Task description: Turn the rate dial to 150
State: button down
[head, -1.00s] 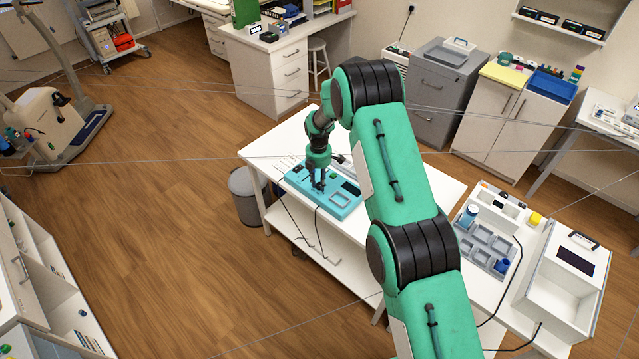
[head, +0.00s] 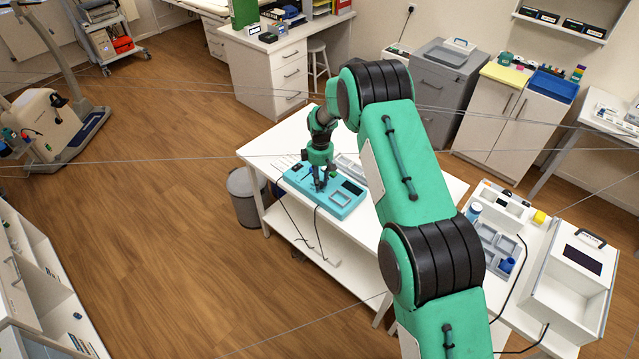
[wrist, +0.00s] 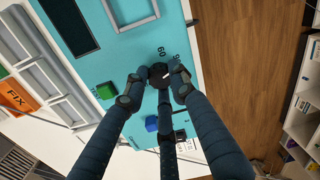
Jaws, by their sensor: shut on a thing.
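The turquoise panel (head: 340,207) lies on the white table, and it fills much of the wrist view (wrist: 110,55). The rate dial (wrist: 159,72) is a small round black knob with a white pointer mark, near the panel's edge in the wrist view. The numbers 60 and 90 are printed beside it; other numbers are hidden or cannot be read. In the head view my gripper (head: 320,185) points down at the panel and hides the dial.
A green button (wrist: 105,91) and a blue button (wrist: 152,123) sit on the panel close to my fingers. A dark display (wrist: 68,24) and a grey square frame (wrist: 130,12) are on the panel too. A grey tray (head: 348,166) lies behind the panel.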

jog(key=m+b, duration=0.1)
jog(key=m, duration=0.3)
jog(key=shift+a+m, duration=0.1)
jog(key=shift+m, duration=0.2)
jog(key=m, duration=0.3)
jog(key=shift+m, duration=0.3)
jog(key=m+b, duration=0.1)
jog(key=m, duration=0.4)
jog(key=shift+t, duration=0.3)
jog(key=shift+r+m, duration=0.15)
jog(key=shift+m, duration=1.25)
jog(key=shift+w, duration=0.1)
jog(key=c, duration=1.5)
grip_release()
jog(key=shift+o, duration=0.3)
